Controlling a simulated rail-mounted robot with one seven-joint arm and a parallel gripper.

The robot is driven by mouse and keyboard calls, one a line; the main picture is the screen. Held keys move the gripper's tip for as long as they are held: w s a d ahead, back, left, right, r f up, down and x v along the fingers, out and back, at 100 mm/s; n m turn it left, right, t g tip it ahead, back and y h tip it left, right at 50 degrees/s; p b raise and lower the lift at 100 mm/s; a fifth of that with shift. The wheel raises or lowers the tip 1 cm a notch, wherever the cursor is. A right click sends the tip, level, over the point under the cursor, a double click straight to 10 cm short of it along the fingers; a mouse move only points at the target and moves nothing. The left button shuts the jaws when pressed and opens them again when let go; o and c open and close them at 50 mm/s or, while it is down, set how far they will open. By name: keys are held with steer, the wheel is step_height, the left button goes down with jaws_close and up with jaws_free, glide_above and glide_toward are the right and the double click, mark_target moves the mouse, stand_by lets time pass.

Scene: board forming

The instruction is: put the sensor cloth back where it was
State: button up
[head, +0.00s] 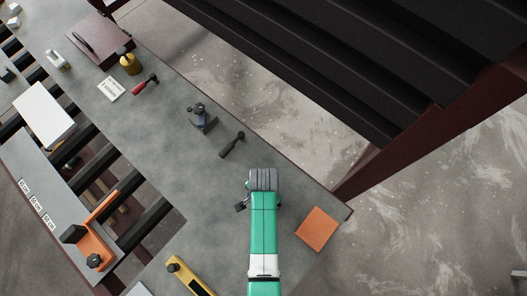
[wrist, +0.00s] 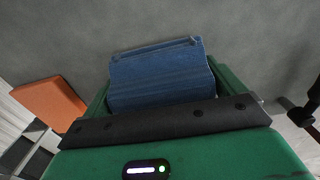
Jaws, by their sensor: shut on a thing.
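A blue folded cloth (wrist: 160,75), which I take to be the sensor cloth, is held in my gripper (wrist: 165,88), between its green sides in the wrist view. The cloth's far edge shows a folded rim, and the grey table top lies beyond it. Whether the cloth touches the table I cannot tell. In the head view my gripper (head: 263,180) is over the right part of the grey table, left of and above an orange square (head: 317,229). The blue cloth cannot be made out there, under my arm.
The orange square also shows in the wrist view (wrist: 48,103). A dark-handled tool (head: 232,144) and a small vise-like device (head: 201,116) lie up-left of my gripper. A yellow level (head: 189,277) is at lower left. The grey table (head: 160,130) has bare room between them.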

steer(key=shift+s+f, duration=0.1)
steer(key=shift+f, duration=0.55)
steer(key=shift+f, duration=0.15)
steer(key=o, duration=0.6)
step_height(320, 180, up, 12)
steer(key=shift+r+p, duration=0.15)
steer(key=shift+p, duration=0.9)
